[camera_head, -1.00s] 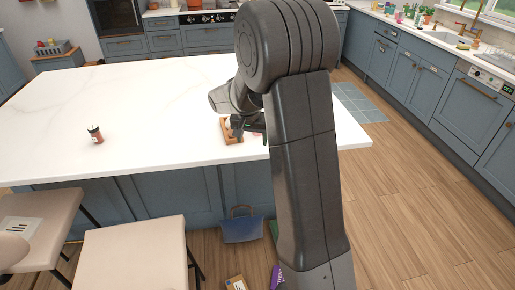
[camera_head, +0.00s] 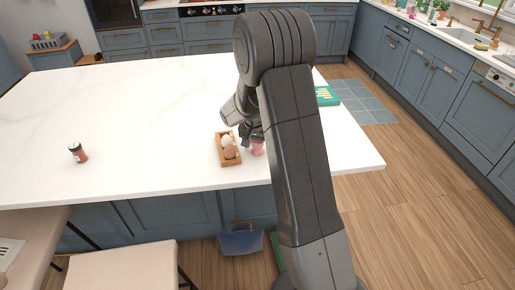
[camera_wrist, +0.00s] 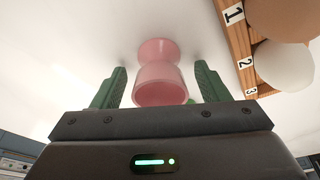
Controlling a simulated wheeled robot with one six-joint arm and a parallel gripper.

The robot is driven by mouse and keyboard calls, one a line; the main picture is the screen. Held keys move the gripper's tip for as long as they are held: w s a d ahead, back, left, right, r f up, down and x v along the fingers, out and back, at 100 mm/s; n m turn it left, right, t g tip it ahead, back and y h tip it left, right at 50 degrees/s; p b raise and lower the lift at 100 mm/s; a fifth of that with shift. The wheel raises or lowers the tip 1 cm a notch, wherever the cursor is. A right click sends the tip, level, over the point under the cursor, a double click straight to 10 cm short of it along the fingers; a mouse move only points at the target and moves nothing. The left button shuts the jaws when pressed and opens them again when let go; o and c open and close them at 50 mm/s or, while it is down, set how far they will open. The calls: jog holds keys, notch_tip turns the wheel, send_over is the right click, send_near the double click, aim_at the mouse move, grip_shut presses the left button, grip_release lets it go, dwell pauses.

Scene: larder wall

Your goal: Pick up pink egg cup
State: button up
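The pink egg cup (camera_head: 257,147) stands on the white island top near its front edge, partly hidden by my arm in the head view. In the wrist view the pink egg cup (camera_wrist: 158,72) lies between the two green fingers of my gripper (camera_wrist: 158,84), with a visible gap on each side. My gripper is open around it and holds nothing. In the head view my gripper (camera_head: 252,136) is small and partly hidden at the egg cup.
A wooden egg tray (camera_head: 220,151) with eggs (camera_head: 228,146) stands close left of the cup; its numbered edge (camera_wrist: 238,45) shows at upper right in the wrist view. A small dark-capped jar (camera_head: 78,153) stands far left. A green item (camera_head: 327,96) lies behind my arm.

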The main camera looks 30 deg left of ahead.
jog(key=c, duration=1.1)
